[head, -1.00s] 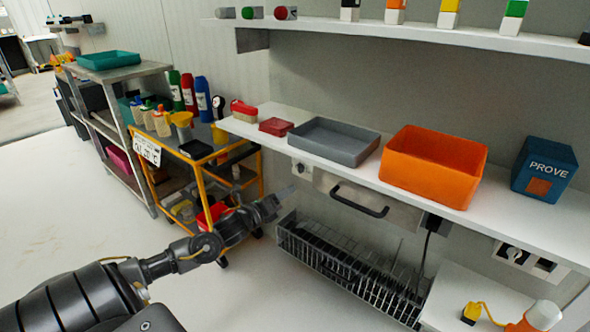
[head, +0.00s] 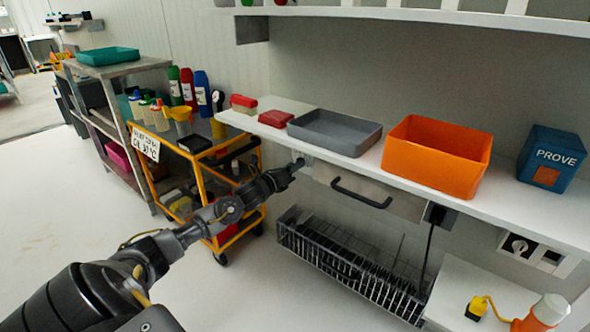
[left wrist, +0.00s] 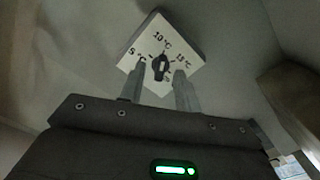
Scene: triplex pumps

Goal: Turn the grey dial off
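The grey dial (left wrist: 159,65) is a small dark knob with a pale mark. It sits on a white square plate (left wrist: 147,44) marked 5, 10 and 15 °C in the left wrist view; its exact setting is hard to read. My left gripper (left wrist: 158,75) has its two fingers apart, one on each side of the dial's lower part. I cannot tell if they touch it. In the head view my left gripper (head: 297,165) is under the shelf edge, at the dial's place, and largely hides the dial. My right gripper is not in view.
The white shelf (head: 375,172) above holds a grey tray (head: 335,132) and an orange bin (head: 437,157). A black handle (head: 360,193) is to the right of the gripper, above a wire rack (head: 345,265). A yellow-framed cart (head: 200,160) stands to the left.

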